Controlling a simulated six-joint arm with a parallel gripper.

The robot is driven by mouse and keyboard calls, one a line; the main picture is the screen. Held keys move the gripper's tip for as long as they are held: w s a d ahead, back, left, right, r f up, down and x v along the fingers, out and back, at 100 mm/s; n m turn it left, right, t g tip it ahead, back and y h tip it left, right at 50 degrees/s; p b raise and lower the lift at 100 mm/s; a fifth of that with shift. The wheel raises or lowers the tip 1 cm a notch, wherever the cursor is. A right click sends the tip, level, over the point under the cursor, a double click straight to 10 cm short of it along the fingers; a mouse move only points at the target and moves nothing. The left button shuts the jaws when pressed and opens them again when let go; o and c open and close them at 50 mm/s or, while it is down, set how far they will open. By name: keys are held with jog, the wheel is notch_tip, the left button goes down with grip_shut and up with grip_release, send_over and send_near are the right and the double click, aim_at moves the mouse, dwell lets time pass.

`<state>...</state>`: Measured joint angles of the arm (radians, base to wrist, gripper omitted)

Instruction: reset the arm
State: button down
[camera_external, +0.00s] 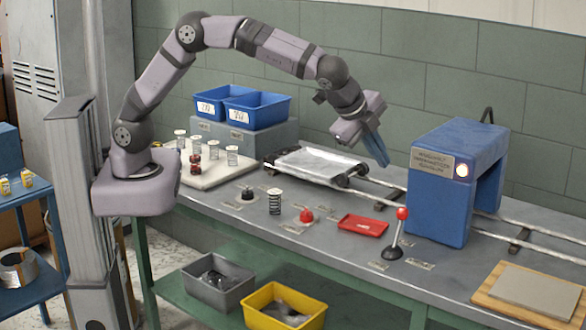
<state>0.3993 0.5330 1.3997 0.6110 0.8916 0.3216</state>
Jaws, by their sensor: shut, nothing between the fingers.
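My gripper (376,148) hangs in the air above the rail, between the flat carriage and the blue machine. Its blue fingers are together and point down, with nothing held. My arm arches from its base at the left, over the blue bins, to the gripper. The gripper appears clear of the bench and of the blue machine (441,195).
A metal carriage (318,164) sits on the rails. A red-knobbed lever (397,232), a red tray (362,225), a red button (306,215) and a spring (274,202) stand in front. Blue bins (257,107) are behind, springs on a pale board (215,175) left, a wooden board (530,291) right.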

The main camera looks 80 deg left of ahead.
jog(key=s+f+n+g+h, duration=0.1)
jog(key=s+f+n+g, duration=0.2)
jog(key=s+f, duration=0.5)
jog(key=s+f+n+g+h, duration=0.1)
jog(key=s+f+n+g, duration=0.1)
jog(key=s+f, duration=0.7)
jog(key=s+a+r+n+g, duration=0.15)
jog(key=s+a, duration=0.25)
jog(key=s, duration=0.5)
jog(key=s+a+r+n+g, duration=0.1)
jog(key=s+a+n, duration=0.2)
jog(key=s, duration=0.6)
jog(key=a+r, duration=0.1)
jog(key=a+r+n+t, duration=0.1)
jog(key=a, duration=0.1)
jog(key=a+r+n+h, duration=0.1)
jog(key=shift+w+a, duration=0.15)
jog(key=shift+a, duration=0.2)
